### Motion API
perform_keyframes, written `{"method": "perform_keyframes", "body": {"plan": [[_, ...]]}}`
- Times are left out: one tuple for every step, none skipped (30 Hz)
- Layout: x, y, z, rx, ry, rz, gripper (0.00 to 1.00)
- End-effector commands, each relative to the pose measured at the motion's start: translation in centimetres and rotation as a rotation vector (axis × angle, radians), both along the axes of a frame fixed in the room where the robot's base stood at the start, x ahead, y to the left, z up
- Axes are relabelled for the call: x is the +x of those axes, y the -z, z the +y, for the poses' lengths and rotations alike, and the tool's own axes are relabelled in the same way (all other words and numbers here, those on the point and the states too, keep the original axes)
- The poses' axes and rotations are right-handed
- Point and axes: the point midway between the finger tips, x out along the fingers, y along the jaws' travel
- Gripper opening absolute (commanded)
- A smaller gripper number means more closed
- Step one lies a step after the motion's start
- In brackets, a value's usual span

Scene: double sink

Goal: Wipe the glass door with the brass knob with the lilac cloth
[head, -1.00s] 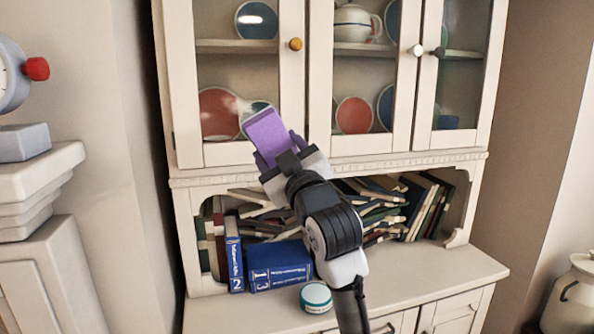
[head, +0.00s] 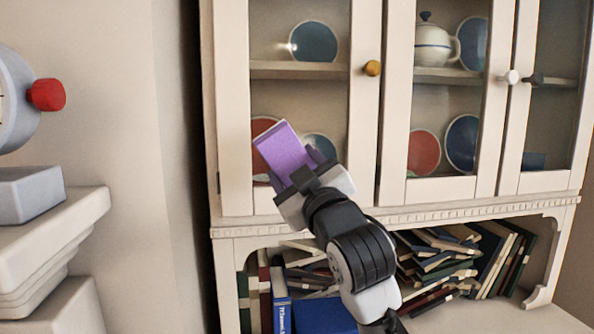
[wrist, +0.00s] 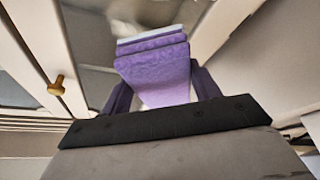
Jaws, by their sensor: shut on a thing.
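The glass door with the brass knob is the left cabinet door (head: 363,120) in the head view; its brass knob (head: 372,68) is on its right frame. The knob also shows in the wrist view (wrist: 57,86), at left. My gripper (head: 298,169) is shut on the lilac cloth (head: 281,147), a folded pad that stands out beyond the fingers. The cloth (wrist: 155,75) fills the middle of the wrist view. It is in front of the lower glass of this door; I cannot tell whether it touches. A pale blurred patch (wrist: 135,30) shows beyond it.
Doors to the right have a white knob (head: 510,77) and a dark knob (head: 535,79). Books (head: 440,262) fill the open shelf below. A grey object with a red knob (head: 47,95) stands on a ledge (head: 60,215) at left.

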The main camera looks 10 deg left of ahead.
Motion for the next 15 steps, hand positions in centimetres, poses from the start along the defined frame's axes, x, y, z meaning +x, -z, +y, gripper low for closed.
{"method": "perform_keyframes", "body": {"plan": [[0.1, 0.0, 0.0, 0.000, 0.000, 0.000, 0.43], [0.2, -0.1, 0.1, -0.001, -0.001, 0.000, 0.43], [0.4, 0.0, 0.2, -0.001, 0.000, 0.001, 0.43], [0.5, -0.1, 0.3, -0.001, 0.000, 0.001, 0.43], [0.7, -0.1, 0.3, -0.001, -0.001, 0.001, 0.43], [1.0, -0.1, 0.5, -0.001, -0.002, 0.001, 0.43], [1.3, -0.1, 0.6, -0.001, -0.002, 0.001, 0.43], [1.6, -0.1, 0.7, -0.001, -0.001, 0.001, 0.43], [2.0, -0.1, 0.9, -0.001, -0.001, 0.002, 0.43], [2.3, -0.1, 1.0, 0.000, -0.002, 0.001, 0.43], [2.6, -0.1, 1.2, -0.001, -0.001, 0.002, 0.43], [3.0, -0.1, 1.3, -0.001, -0.001, 0.002, 0.43], [3.3, -0.1, 1.5, -0.001, -0.001, 0.002, 0.43], [3.6, -0.1, 1.6, 0.000, -0.002, 0.001, 0.43], [4.0, -0.1, 1.7, -0.001, -0.001, 0.000, 0.43]]}}
